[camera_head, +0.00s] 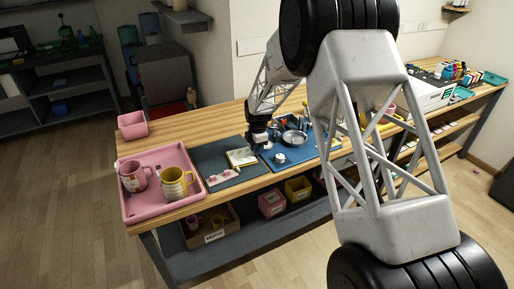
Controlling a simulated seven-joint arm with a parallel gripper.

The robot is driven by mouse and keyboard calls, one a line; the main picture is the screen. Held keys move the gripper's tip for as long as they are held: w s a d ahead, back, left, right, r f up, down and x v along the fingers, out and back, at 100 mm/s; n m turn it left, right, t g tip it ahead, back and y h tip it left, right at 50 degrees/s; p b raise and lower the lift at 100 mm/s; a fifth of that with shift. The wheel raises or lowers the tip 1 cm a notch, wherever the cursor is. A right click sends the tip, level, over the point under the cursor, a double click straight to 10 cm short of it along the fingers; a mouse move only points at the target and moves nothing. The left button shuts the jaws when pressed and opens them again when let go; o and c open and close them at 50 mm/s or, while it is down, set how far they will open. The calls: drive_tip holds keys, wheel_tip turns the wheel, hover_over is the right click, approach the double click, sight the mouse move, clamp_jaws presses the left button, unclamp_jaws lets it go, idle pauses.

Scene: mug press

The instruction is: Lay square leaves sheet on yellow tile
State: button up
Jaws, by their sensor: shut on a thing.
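My gripper (261,149), small and dark in this view, is low over the bench beside the right edge of a pale square item on the dark grey mat. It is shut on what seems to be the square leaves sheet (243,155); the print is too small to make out. A yellowish edge shows at this pale square, which fits the yellow tile (231,161), but I cannot tell sheet from tile clearly. Whether they touch is also unclear. The fingertips are partly hidden by the dark gripper body.
A pink tray (158,211) with a pink mug (134,177) and a yellow striped mug (174,184) is at left. A pale strip (222,178) lies at the grey mat's (212,160) front. A blue mat (310,153) with metal ware is at right, close to my gripper.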

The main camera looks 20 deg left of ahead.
drive_tip(key=o, duration=0.8)
drive_tip(key=shift+r, duration=0.15)
drive_tip(key=shift+w+r, duration=0.1)
drive_tip(key=shift+r, duration=3.7)
drive_tip(key=shift+d, duration=0.1)
